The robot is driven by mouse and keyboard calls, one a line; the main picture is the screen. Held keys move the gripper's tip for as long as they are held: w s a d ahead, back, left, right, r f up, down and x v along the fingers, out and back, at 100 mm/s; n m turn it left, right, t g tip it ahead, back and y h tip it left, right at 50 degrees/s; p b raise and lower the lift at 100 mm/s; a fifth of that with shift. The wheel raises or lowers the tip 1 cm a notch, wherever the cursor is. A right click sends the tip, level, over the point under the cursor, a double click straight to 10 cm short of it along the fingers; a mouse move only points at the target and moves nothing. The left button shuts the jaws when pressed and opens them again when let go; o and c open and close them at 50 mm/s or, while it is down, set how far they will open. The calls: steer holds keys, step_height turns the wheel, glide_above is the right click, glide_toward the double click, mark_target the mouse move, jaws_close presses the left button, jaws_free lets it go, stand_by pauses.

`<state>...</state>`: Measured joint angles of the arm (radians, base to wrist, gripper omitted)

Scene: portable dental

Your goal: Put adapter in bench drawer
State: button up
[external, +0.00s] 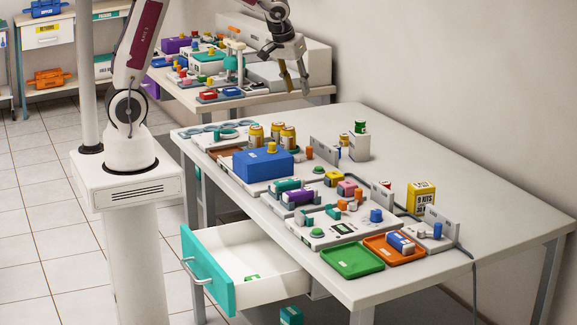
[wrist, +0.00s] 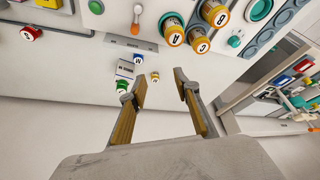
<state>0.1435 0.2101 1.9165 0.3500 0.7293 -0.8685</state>
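The bench drawer (external: 247,262) is pulled out under the bench, with a teal front and a white inside. A small green-and-white piece (external: 252,278) lies on its floor. I cannot tell for certain which small part is the adapter. Small coloured parts lie on the bench, among them an orange-tipped one (external: 309,152), which seems to show in the wrist view too (wrist: 136,20). My gripper (external: 295,80) is raised beyond the far end of the bench top, well away from the drawer. In the wrist view its fingers (wrist: 160,88) are apart, with nothing held between them.
The bench top (external: 480,195) carries a blue box (external: 263,166), yellow canisters, a green tray (external: 352,261) and an orange tray (external: 380,247). A teal box (external: 291,315) sits below the drawer. A second cluttered table stands behind. The bench's right side is mostly clear.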

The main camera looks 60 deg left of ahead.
steer(key=n, duration=0.2)
glide_toward(336, 146)
steer(key=shift+w+f+y, duration=0.15)
steer(key=shift+w+f, duration=0.05)
steer(key=shift+f, duration=0.35)
steer(key=shift+w+f+y, duration=0.15)
steer(key=shift+w+f, duration=0.05)
steer(key=shift+f, duration=0.35)
steer(key=shift+x, duration=1.3)
steer(key=shift+f, duration=0.1)
steer(key=shift+x, duration=2.5)
steer(key=shift+s, duration=0.1)
steer(key=shift+c, duration=0.3)
jaws_close()
